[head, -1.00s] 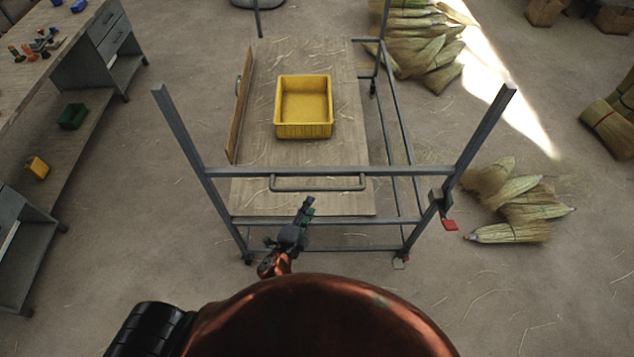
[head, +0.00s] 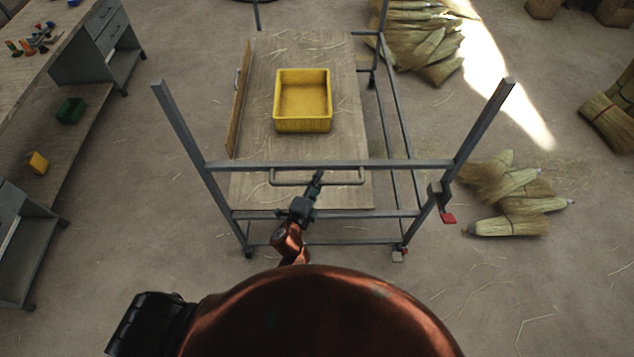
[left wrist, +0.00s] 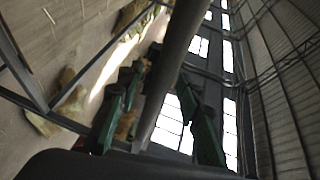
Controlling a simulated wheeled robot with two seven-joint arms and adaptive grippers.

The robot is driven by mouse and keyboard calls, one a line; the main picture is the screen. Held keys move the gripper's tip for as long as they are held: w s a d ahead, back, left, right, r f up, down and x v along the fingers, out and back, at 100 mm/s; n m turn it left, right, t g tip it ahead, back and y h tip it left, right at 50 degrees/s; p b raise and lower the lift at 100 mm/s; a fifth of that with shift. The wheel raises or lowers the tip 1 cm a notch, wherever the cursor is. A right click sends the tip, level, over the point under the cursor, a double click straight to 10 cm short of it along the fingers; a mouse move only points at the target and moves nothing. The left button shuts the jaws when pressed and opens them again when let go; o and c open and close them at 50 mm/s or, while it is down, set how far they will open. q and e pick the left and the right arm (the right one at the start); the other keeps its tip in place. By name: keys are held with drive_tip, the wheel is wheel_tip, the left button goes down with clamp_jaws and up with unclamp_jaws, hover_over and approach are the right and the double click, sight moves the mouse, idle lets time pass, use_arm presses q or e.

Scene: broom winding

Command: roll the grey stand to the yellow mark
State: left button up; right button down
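The grey stand (head: 330,165) is a metal frame on small wheels with a wooden board, upright straight ahead in the head view. A thin grey handle (head: 262,183) runs across its near side. My left gripper (head: 318,177) is at this handle, near its middle. In the left wrist view, its two green fingers (left wrist: 157,128) are apart, with a grey bar (left wrist: 172,65) passing between them. I cannot tell if either finger touches the bar. My right gripper is not in view. No yellow mark on the floor shows in these frames.
A yellow bin (head: 303,126) sits on the stand's board. A red pedal-like part (head: 448,218) is at its near right post. Brooms lie on the floor to the right (head: 510,227) and far right (head: 425,45). A workbench (head: 45,75) stands at left.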

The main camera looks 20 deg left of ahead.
use_arm(q)
drive_tip(key=shift+c, duration=0.5)
clamp_jaws()
